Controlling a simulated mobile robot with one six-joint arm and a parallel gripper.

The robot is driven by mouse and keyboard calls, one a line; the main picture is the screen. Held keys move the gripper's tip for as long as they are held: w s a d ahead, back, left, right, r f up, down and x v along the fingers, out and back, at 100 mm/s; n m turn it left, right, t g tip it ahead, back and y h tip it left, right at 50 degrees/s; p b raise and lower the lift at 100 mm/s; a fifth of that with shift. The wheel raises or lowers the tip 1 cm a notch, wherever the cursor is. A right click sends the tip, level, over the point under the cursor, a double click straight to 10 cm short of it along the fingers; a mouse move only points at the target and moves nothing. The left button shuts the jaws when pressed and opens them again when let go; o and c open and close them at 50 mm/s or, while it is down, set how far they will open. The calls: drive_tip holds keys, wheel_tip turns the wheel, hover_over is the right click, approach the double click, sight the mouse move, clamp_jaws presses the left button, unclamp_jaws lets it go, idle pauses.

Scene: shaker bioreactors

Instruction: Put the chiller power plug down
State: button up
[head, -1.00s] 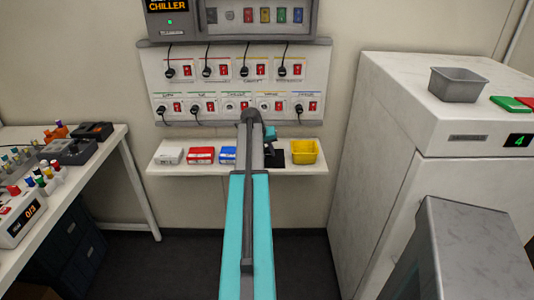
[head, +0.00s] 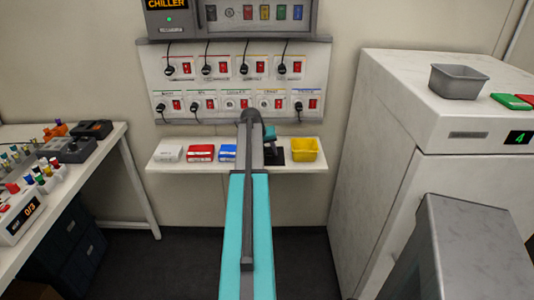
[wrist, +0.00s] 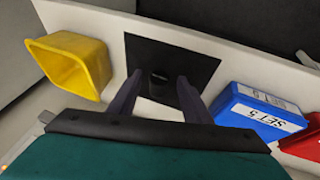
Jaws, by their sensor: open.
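The chiller power plug, a small black cylinder, stands on a black square mat in the wrist view (wrist: 160,82). The mat (wrist: 198,68) lies on the white shelf and also shows in the head view (head: 277,161). My gripper (wrist: 159,90) is open, with one dark finger on each side of the plug and a visible space between. In the head view, my arm hides the plug and most of my gripper.
On the shelf (head: 235,141), a yellow bin (head: 304,149) stands right of the mat, and blue (head: 227,153), red (head: 201,153) and white (head: 169,153) boxes lie to the left. A socket panel (head: 215,85) with plugged cables is above. A white cabinet (head: 430,180) stands right.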

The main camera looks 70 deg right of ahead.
drive_tip(key=shift+r, duration=0.1)
drive_tip(key=shift+a+r, duration=0.1)
drive_tip(key=shift+r, duration=0.6)
drive_tip(key=b+v, duration=0.1)
drive_tip(key=v, duration=1)
drive_tip(key=shift+r, duration=0.3)
drive_tip(key=shift+a, duration=0.1)
